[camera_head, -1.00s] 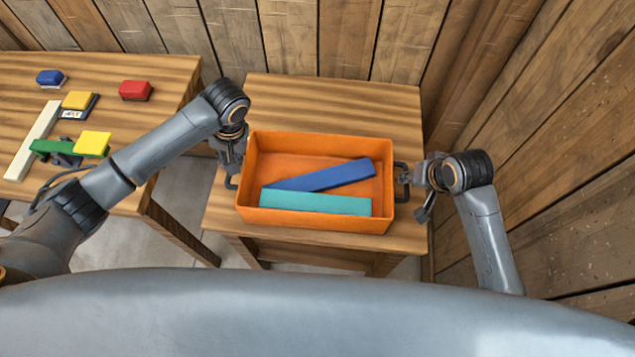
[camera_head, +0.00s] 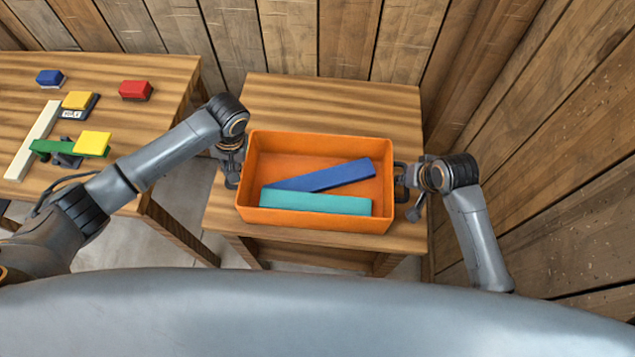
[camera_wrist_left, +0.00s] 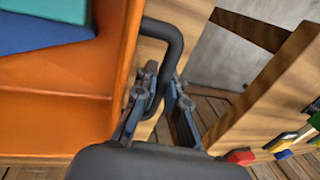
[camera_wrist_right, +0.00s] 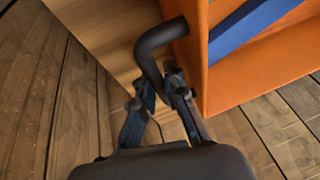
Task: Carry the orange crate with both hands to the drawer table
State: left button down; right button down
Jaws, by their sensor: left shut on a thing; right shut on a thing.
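The orange crate (camera_head: 318,218) sits on a small wooden table (camera_head: 330,95) in the head view, with a blue block (camera_head: 325,176) and a teal block (camera_head: 315,202) lying inside it. It has a dark handle at each end. My left gripper (camera_head: 232,180) is at the crate's left end; the left wrist view shows its fingers (camera_wrist_left: 160,100) shut around the dark handle (camera_wrist_left: 172,40). My right gripper (camera_head: 405,180) is at the right end; the right wrist view shows its fingers (camera_wrist_right: 160,95) closed on the other handle (camera_wrist_right: 150,45).
A larger wooden table (camera_head: 130,75) at the left holds a blue block (camera_head: 50,78), a red block (camera_head: 135,90), yellow and green pieces and a long pale strip (camera_head: 35,140). Plank walls stand close behind and at the right. A gap of floor separates the tables.

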pick_arm(q)
jog(key=shift+w+r, duration=0.1)
jog(key=shift+r, duration=0.1)
pick_arm(e)
jog(key=shift+r, duration=0.15)
